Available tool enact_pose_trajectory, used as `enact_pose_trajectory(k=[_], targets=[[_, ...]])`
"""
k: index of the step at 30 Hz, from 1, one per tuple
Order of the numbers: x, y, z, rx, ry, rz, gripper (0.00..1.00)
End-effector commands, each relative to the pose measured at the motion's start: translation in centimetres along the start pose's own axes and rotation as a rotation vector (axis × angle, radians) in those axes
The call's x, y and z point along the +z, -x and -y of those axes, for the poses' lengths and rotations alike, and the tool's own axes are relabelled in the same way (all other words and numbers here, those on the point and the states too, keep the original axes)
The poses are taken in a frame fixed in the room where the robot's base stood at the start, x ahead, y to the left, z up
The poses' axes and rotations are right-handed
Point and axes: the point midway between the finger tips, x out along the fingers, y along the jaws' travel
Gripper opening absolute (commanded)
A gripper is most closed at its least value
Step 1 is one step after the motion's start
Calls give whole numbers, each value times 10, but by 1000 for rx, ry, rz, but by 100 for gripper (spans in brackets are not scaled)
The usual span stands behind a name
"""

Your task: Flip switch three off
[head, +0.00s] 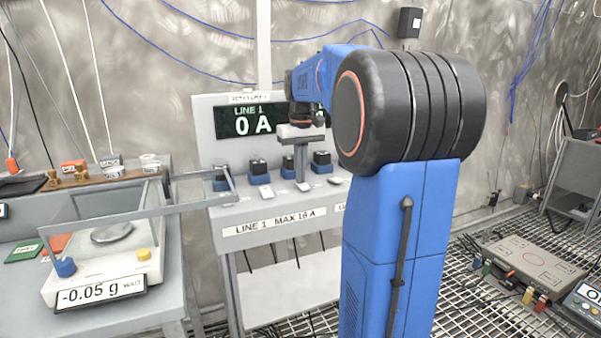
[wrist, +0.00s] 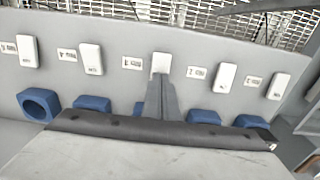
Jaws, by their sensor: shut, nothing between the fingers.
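A grey panel (head: 275,215) carries a row of white rocker switches, with small labels too blurred to read. In the wrist view the middle one, third from either end, is the third switch (wrist: 160,63); it also shows in the head view (head: 303,187). My gripper (head: 301,177) is shut and empty, pointing down at this switch. In the wrist view its fingertips (wrist: 160,82) overlap the switch's near edge; I cannot tell whether they touch it. The fingers hide part of the switch, and its on or off position is unclear. The panel's display (head: 252,121) reads LINE 1, 0 A.
Neighbouring switches (wrist: 90,59) and (wrist: 226,76) stand close on both sides. Black plugs in blue sockets (head: 258,170) line the panel behind the switches. A scale (head: 105,265) with a clear frame stands on the bench at left. A grey case (head: 535,260) lies on the floor grating at right.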

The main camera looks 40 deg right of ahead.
Motion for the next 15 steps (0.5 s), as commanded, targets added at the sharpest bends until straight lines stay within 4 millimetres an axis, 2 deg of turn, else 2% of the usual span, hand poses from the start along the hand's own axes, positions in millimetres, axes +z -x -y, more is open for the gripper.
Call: enact_pose_trajectory(k=[7,15], targets=[[-5,-9,0,-1,1,94,0],[-2,-10,0,-2,0,97,0]])
